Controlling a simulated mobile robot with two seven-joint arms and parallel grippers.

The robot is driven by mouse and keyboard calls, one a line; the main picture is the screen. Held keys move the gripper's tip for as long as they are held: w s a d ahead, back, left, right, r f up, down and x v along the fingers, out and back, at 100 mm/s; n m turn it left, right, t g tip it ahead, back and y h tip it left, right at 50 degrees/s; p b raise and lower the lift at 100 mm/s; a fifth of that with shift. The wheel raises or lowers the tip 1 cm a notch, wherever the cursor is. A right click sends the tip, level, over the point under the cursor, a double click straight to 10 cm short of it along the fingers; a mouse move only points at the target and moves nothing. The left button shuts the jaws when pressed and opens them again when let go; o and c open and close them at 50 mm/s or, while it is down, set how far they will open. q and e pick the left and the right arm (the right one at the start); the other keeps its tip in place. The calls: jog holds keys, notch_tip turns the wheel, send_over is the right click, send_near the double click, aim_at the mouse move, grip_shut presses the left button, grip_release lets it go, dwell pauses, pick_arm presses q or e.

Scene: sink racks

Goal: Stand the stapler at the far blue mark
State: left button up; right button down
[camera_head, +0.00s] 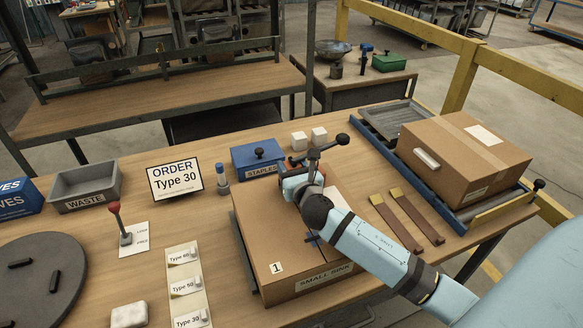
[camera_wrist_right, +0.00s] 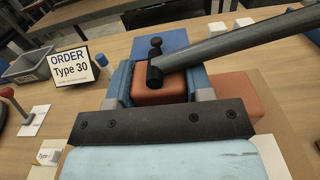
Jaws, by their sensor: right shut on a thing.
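The stapler (camera_head: 298,160) is an orange-red body with a dark grey lever ending in a black knob (camera_head: 342,139). It is over the far part of the closed brown carton (camera_head: 262,240). In the right wrist view the stapler's orange block (camera_wrist_right: 160,91) sits between the two fingers of my right gripper (camera_wrist_right: 160,84), which is shut on it. The lever runs up to the right there. My gripper and arm cover much of the stapler in the head view. I cannot tell the far mark or whether the stapler touches the carton. My left gripper is out of view.
A blue staples box (camera_head: 257,160) and two white blocks (camera_head: 309,137) stand behind the carton. Two brown strips (camera_head: 406,217) lie to its right, before a rack with a large box (camera_head: 465,152). An order sign (camera_head: 175,181) and Type cards (camera_head: 187,285) are left.

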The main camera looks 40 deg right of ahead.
jog(key=c, duration=0.5)
grip_release()
jog(key=v, duration=1)
jog(key=shift+s, duration=0.4)
jog(key=shift+s+a+r+b, duration=0.1)
jog(key=shift+s+a+b, duration=0.15)
jog(key=shift+s, duration=0.35)
jog(key=shift+d, duration=0.1)
